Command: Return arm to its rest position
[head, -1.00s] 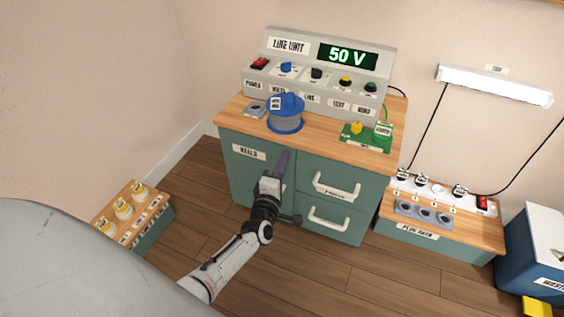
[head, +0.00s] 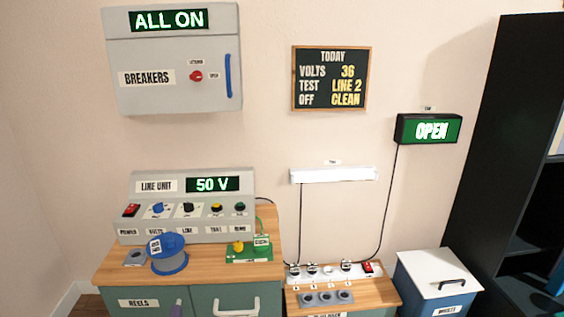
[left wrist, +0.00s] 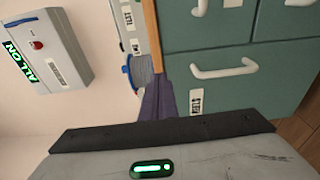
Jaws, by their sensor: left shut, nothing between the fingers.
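My left gripper (head: 177,307) shows only as a purple fingertip at the bottom edge of the head view, in front of the green cabinet (head: 207,300). In the left wrist view its purple fingers (left wrist: 157,98) are together and empty, pointing toward the cabinet front and the blue-rimmed grey reel (left wrist: 140,72). The reel (head: 168,256) stands on the wooden cabinet top, apart from the fingers. The rest of my left arm is below the head view. My right gripper is in neither view.
The line unit (head: 187,206) reads 50 V. The breaker box (head: 170,95) above reads ALL ON. A board (head: 330,78) lists volts 36, test line 2, off clean. A plug bench (head: 370,291) and a white-lidded waste bin (head: 436,280) stand right, beside a black shelf (head: 500,150).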

